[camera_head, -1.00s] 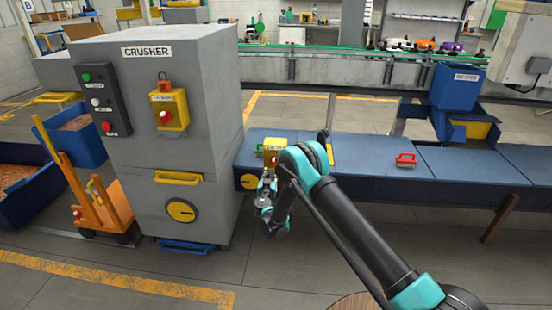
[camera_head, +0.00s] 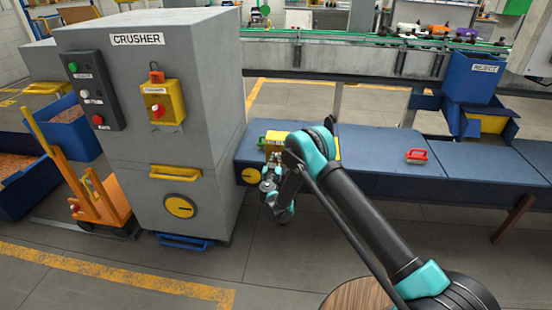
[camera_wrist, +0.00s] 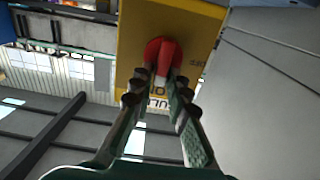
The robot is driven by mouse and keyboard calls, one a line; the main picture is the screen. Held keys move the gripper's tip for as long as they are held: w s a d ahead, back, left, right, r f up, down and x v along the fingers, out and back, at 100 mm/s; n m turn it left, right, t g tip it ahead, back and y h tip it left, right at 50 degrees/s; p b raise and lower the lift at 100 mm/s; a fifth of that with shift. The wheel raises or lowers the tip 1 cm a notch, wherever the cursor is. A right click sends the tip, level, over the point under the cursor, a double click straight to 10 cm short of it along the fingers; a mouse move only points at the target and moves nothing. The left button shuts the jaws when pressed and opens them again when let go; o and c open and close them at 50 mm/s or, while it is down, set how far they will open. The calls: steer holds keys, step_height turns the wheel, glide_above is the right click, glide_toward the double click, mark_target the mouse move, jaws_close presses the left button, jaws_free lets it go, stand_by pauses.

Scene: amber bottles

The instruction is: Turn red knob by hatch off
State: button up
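The red knob (camera_wrist: 164,56) is on the face of a yellow box (camera_wrist: 130,40) in the wrist view. In the head view this yellow box (camera_head: 274,138) stands on the blue bench, right of the crusher, and my arm partly hides it. My gripper (camera_wrist: 164,74) has its two fingertips on either side of the knob's raised red handle, very close to it. I cannot tell whether they touch it. In the head view my gripper (camera_head: 271,178) is small, just in front of the box.
The grey crusher (camera_head: 150,100) stands at left with another red knob (camera_head: 158,111) on a yellow box. The blue bench (camera_head: 375,150) runs right, with a red handle (camera_head: 416,156) on top. An orange cart (camera_head: 105,205) is far left. The floor in front is clear.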

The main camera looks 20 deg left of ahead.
jaws_close()
steer(key=shift+n, duration=0.3)
steer(key=shift+s+a+f+n, duration=0.1)
steer(key=shift+a+f+n, duration=0.25)
steer(key=shift+n, duration=2.5)
steer(key=shift+s+a+f+n, duration=0.1)
steer(key=shift+a+f+n, duration=0.2)
steer(key=shift+n, duration=2.6)
steer(key=shift+s+a+f+n, duration=0.1)
steer(key=shift+a+f+n, duration=0.25)
steer(key=shift+n, duration=2.5)
steer(key=o, duration=0.5)
jaws_free()
steer(key=shift+d, duration=0.1)
